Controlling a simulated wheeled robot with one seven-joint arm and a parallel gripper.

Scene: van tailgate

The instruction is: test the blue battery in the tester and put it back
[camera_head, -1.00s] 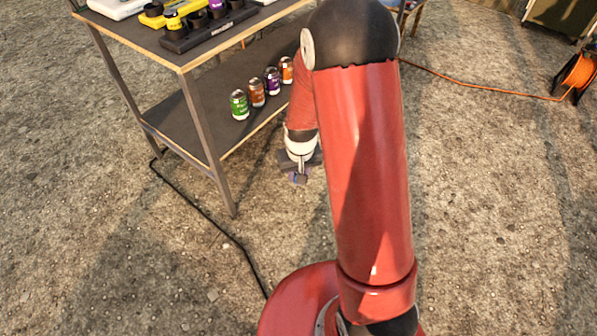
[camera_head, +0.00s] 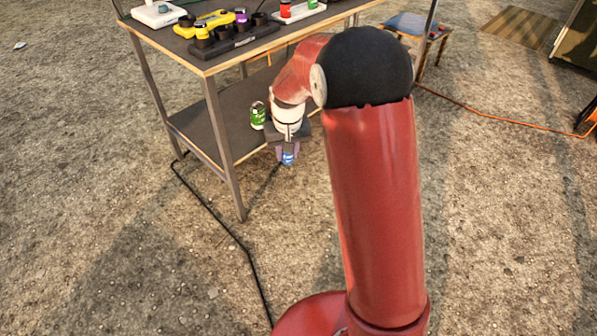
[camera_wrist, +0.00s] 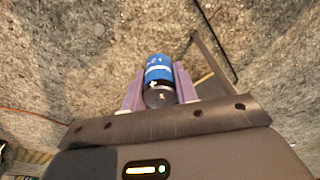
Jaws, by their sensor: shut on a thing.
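The blue battery (camera_head: 288,158) is between the fingers of my gripper (camera_head: 287,153), held in the air in front of the workbench. In the wrist view the blue battery (camera_wrist: 158,72) has a white band and a dark grey end, with the gripper's purple fingers (camera_wrist: 159,88) shut on its two sides. On the bench top (camera_head: 207,67) a black rack (camera_head: 235,42) has several dark round holders, one with a purple item. A yellow device (camera_head: 211,20) stands behind it. I cannot tell for sure which device is the tester.
A white device (camera_head: 157,14) stands at the bench's back left, and a white tray (camera_head: 300,13) holds red and green items. A green can (camera_head: 257,115) stands on the lower shelf (camera_head: 197,124) by my gripper. Black and orange cables lie on the ground; the front ground is open.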

